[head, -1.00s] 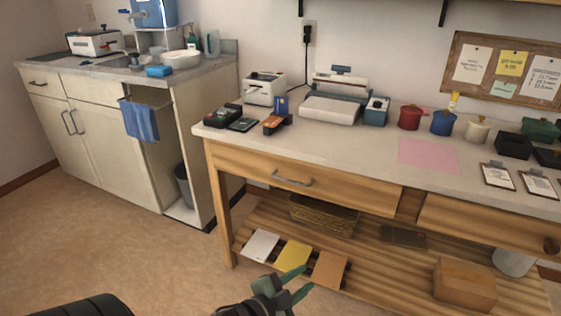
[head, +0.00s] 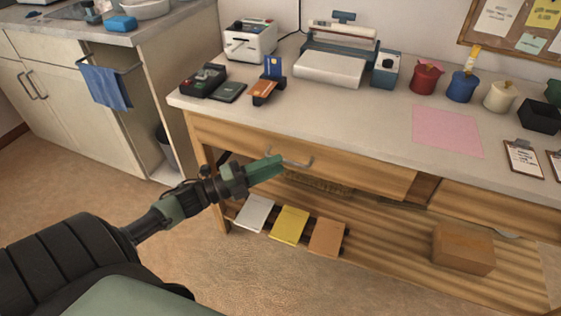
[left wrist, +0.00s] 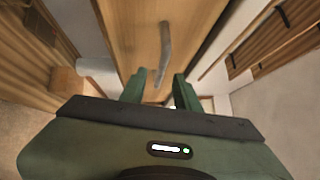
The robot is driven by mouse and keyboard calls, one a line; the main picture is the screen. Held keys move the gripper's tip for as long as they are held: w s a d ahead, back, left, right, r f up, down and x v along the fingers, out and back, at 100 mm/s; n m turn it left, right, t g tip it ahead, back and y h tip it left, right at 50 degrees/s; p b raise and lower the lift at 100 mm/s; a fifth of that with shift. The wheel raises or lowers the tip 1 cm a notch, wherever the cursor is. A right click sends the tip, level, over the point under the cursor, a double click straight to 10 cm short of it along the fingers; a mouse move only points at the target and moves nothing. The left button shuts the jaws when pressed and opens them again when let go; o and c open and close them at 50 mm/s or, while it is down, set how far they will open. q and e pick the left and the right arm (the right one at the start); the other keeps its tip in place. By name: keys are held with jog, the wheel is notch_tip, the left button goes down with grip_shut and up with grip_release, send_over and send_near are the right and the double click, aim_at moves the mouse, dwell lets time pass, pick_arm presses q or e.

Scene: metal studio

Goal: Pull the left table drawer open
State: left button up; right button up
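The left table drawer (head: 365,178) has a wooden front under the pale worktop and looks shut. Its grey bar handle (head: 304,164) is in the middle of the front. In the left wrist view the two green fingers of the gripper (left wrist: 160,82) are apart with nothing held. The handle (left wrist: 165,45) lies ahead, its lower end between the fingertips in the picture; I see no contact. My right gripper is not in view.
A second drawer (head: 490,208) is to the right. The lower shelf holds a cardboard box (head: 462,250), white, yellow and orange pads (head: 290,225) and a basket (head: 318,186). A card terminal (head: 203,80) stands on the worktop. The floor before the table is clear.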

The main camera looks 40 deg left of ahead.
pick_arm(q)
jog(key=shift+x, duration=1.2)
grip_shut()
dwell(0.6)
